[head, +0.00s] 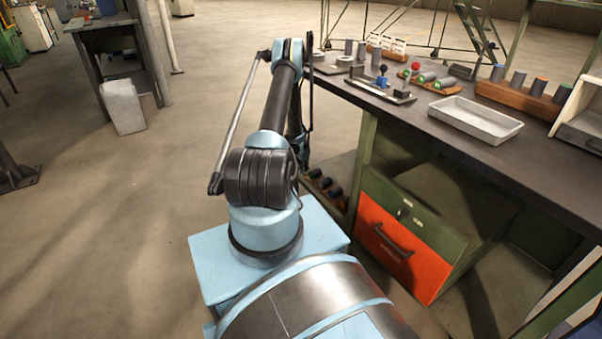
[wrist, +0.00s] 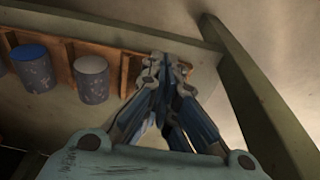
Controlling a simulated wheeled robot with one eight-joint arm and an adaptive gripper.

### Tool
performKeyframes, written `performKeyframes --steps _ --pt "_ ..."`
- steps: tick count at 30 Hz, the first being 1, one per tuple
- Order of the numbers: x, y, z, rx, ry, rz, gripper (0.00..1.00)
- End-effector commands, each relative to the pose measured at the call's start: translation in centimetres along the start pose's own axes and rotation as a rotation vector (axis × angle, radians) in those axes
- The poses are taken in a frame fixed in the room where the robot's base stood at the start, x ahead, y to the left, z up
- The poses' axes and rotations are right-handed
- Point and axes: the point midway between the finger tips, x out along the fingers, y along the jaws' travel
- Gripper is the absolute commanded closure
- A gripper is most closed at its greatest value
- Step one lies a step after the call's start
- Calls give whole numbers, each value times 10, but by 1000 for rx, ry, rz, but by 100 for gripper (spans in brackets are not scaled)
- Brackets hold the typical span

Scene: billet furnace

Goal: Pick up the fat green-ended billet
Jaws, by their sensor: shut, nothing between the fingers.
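My gripper (wrist: 168,72) is shut and empty in the wrist view. Its blue fingers meet in front of a wooden rack (wrist: 125,82) on a shelf. A grey billet with a blue end (wrist: 36,68) and a grey billet with a white end (wrist: 91,78) stand in the rack, left of my gripper and apart from it. No green end shows in the wrist view. In the head view, small grey cylinders with green ends (head: 444,85) lie on the bench top; their size is hard to judge. The head view does not show my fingers clearly.
The bench (head: 400,108) holds a pale empty tray (head: 476,120) and a wooden rack of upright billets (head: 520,97). Several dark billets (head: 325,183) sit on a low shelf under its left end. An orange drawer front (head: 398,250) is below.

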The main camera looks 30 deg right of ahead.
Motion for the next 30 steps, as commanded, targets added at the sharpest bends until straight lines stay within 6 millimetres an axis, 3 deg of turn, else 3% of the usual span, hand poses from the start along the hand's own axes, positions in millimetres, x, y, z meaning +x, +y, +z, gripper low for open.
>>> performKeyframes --steps 13,19,30 --pt "12 0 -74 2 0 -1 100" --pt "26 0 -71 0 0 -1 100" --pt "30 0 -70 0 0 0 100"
